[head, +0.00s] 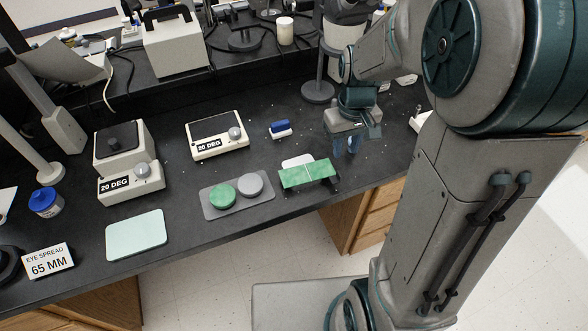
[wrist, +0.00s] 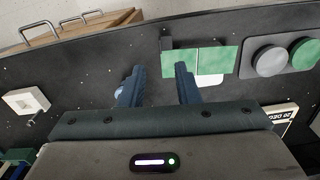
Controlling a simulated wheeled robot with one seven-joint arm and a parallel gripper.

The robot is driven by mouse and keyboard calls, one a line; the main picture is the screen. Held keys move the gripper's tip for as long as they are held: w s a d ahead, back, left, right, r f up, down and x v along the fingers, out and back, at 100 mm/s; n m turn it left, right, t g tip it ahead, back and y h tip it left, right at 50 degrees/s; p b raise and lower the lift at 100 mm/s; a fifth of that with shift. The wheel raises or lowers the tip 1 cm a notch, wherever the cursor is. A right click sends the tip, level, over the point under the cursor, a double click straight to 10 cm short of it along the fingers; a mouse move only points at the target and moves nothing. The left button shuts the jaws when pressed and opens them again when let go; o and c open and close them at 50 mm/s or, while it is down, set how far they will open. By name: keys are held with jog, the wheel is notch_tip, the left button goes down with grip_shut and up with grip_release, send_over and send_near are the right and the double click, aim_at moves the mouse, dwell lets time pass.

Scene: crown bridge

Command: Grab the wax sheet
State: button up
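A flat green rectangular sheet, which looks like the wax sheet (head: 307,174), lies raised on a small dark holder near the front edge of the black bench. In the wrist view the wax sheet (wrist: 225,59) is to the right of my fingers, with a thin line across it. A white piece (head: 297,161) shows partly behind and under it. My gripper (head: 346,146) is above the bench, behind and to the right of the sheet in the head view. In the wrist view my gripper (wrist: 157,80) has its two fingers apart with nothing between them.
Left of the sheet is a grey tray (head: 241,206) with a green disc and a grey disc. A pale mint slab (head: 136,235) and two "20 DEG" units (head: 217,135) stand farther left. A small blue-and-white block (head: 280,130) is behind. Drawers (head: 375,215) are below the bench.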

notch_tip(320, 180, down, 11)
jog(key=shift+w, duration=0.15)
grip_shut()
dwell(0.4)
